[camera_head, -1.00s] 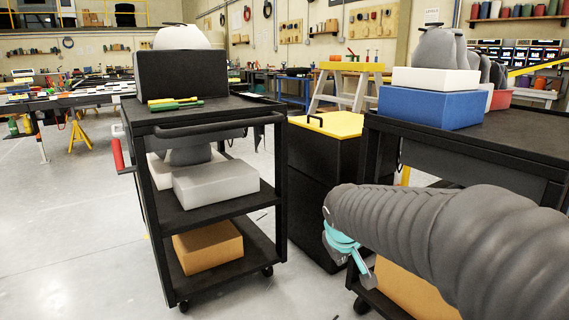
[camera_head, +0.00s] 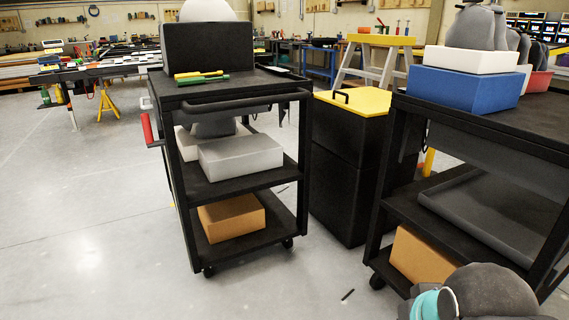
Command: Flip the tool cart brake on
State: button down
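A black three-tier cart (camera_head: 243,178) stands left of centre on small casters. A red lever or handle (camera_head: 148,130) hangs roughly upright on the left side of this cart, below its top. I cannot tell from this view whether it is the brake or how it is set. A caster (camera_head: 208,272) shows at the cart's front left corner and another (camera_head: 287,242) at its front right. My arm's grey and teal end shows at the bottom right, well away from the red lever. My gripper's fingers are out of the frame.
A second black cart (camera_head: 399,206) with a blue box (camera_head: 468,89) stands at the right, close to my arm. A black bin with a yellow lid (camera_head: 362,100) stands between the carts. The floor (camera_head: 85,220) at the left and front is clear.

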aim_at(146, 122)
jog(key=u, duration=1.35)
jog(key=k, duration=0.65)
jog(key=z, duration=0.6)
jog(key=i, duration=1.65)
jog(key=u, duration=0.95)
